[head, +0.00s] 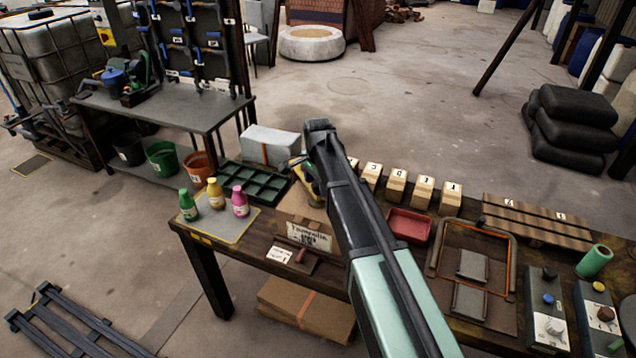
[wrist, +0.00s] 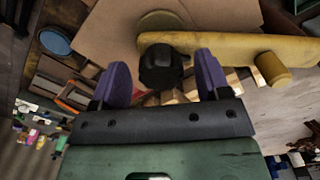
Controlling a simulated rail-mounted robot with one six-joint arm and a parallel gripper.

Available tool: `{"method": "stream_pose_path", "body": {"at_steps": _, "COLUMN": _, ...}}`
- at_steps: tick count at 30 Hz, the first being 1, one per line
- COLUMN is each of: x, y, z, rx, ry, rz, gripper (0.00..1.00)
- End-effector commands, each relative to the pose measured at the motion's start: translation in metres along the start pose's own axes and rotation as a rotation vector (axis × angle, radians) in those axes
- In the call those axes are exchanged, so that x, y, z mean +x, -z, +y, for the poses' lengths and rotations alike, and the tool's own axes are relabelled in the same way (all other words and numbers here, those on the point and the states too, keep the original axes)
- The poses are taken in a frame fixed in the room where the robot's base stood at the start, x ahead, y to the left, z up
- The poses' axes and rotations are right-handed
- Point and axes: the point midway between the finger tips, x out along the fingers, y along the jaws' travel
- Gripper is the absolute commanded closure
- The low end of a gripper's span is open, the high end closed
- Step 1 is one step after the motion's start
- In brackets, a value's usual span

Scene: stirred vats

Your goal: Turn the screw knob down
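The black screw knob (wrist: 162,70) sits at the left end of a yellow bar (wrist: 225,50) in the wrist view. The bar has a short yellow stub (wrist: 272,68) at its right. My gripper (wrist: 163,60) is open, with one purple finger on each side of the knob. Gaps show between knob and fingers, and I cannot tell whether the knob lies at fingertip depth. In the head view a bit of yellow (head: 297,164) shows beside my arm above a cardboard box (head: 305,236); my arm hides the knob and fingers there.
A green divided tray (head: 250,183) and several coloured bottles (head: 214,194) stand left of the box. Small wooden blocks (head: 396,186), a red tray (head: 408,225) and control boxes (head: 545,305) lie to the right. The floor behind the bench is open.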

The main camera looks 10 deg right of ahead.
Motion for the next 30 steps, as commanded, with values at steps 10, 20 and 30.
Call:
{"method": "stream_pose_path", "body": {"at_steps": 10, "x": -0.015, "y": 0.0, "z": 0.0, "rx": -0.001, "ry": 0.0, "rz": 0.0, "gripper": 0.31}}
{"method": "stream_pose_path", "body": {"at_steps": 20, "x": -0.094, "y": 0.0, "z": 0.0, "rx": 0.0, "ry": 0.0, "rz": 0.0, "gripper": 0.31}}
{"method": "stream_pose_path", "body": {"at_steps": 30, "x": -0.108, "y": 0.0, "z": 0.0, "rx": 0.0, "ry": 0.0, "rz": 0.0, "gripper": 0.31}}
